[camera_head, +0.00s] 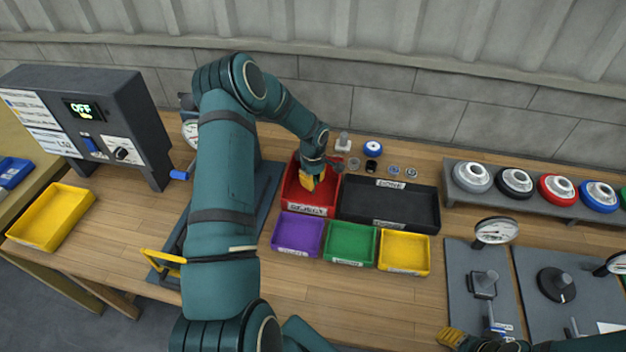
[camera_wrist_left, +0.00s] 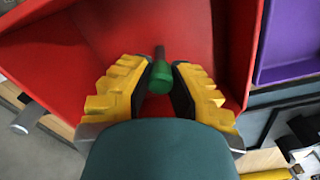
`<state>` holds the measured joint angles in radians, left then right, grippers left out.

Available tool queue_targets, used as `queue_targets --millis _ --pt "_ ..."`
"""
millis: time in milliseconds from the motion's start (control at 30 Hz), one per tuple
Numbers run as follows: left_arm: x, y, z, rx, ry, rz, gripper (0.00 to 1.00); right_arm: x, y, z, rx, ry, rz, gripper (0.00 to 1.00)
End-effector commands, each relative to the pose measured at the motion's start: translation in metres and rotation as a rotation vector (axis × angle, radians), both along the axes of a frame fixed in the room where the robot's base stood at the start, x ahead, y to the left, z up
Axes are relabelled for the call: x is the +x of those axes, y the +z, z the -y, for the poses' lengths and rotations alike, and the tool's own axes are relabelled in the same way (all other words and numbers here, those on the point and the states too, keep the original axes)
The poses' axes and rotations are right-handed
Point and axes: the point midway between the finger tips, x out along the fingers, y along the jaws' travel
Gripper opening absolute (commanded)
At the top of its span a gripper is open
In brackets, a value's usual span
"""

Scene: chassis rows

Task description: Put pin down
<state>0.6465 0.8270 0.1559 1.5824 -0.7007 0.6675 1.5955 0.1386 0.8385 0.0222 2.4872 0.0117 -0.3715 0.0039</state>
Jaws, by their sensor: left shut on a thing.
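My left gripper (camera_head: 308,184) reaches down into the red bin labelled REJECT (camera_head: 309,210). In the left wrist view, its yellow-tipped fingers (camera_wrist_left: 160,88) are shut on a pin (camera_wrist_left: 161,74) with a green end and a dark shaft. The red bin's floor and walls (camera_wrist_left: 225,40) surround the fingers in that view. I cannot tell whether the pin touches the bin floor. The pin is hidden in the head view. My right gripper (camera_head: 452,338) shows only in part at the bottom edge, and its opening is unclear.
A black bin labelled DONE (camera_head: 405,218) stands right of the red bin. Purple (camera_head: 298,236), green (camera_head: 351,243) and yellow (camera_head: 404,252) bins line the front. Small parts (camera_head: 372,148) stand behind. A grey control box (camera_head: 130,110) is at left, gauge fixtures (camera_head: 495,232) at right.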

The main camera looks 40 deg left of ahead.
Motion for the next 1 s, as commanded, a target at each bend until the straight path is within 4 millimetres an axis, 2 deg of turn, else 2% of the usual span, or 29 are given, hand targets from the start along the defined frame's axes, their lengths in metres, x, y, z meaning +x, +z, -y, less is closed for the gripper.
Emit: queue_targets --millis 333,367,400,433,833,1000 --pt "0.000 -0.003 0.000 0.001 0.000 0.001 0.00 0.000 -0.004 0.000 0.000 0.000 0.000 0.47" --pt "0.000 -0.002 0.000 0.001 0.000 0.001 0.26 0.000 -0.004 0.000 -0.001 0.000 0.000 0.47" --pt "0.000 -0.002 0.000 0.001 0.000 0.001 0.41 0.000 -0.003 0.000 -0.001 0.000 0.000 0.47" --pt "0.000 -0.002 0.000 0.001 0.000 0.001 0.46 0.000 -0.003 0.000 -0.001 0.000 0.000 0.47" --pt "0.000 0.003 0.000 0.000 0.001 0.001 0.46 0.000 0.002 0.000 0.000 0.000 0.000 0.47" --pt "0.001 0.029 -0.001 0.004 0.001 0.005 0.46 0.000 0.001 0.000 0.000 0.000 0.000 0.47"
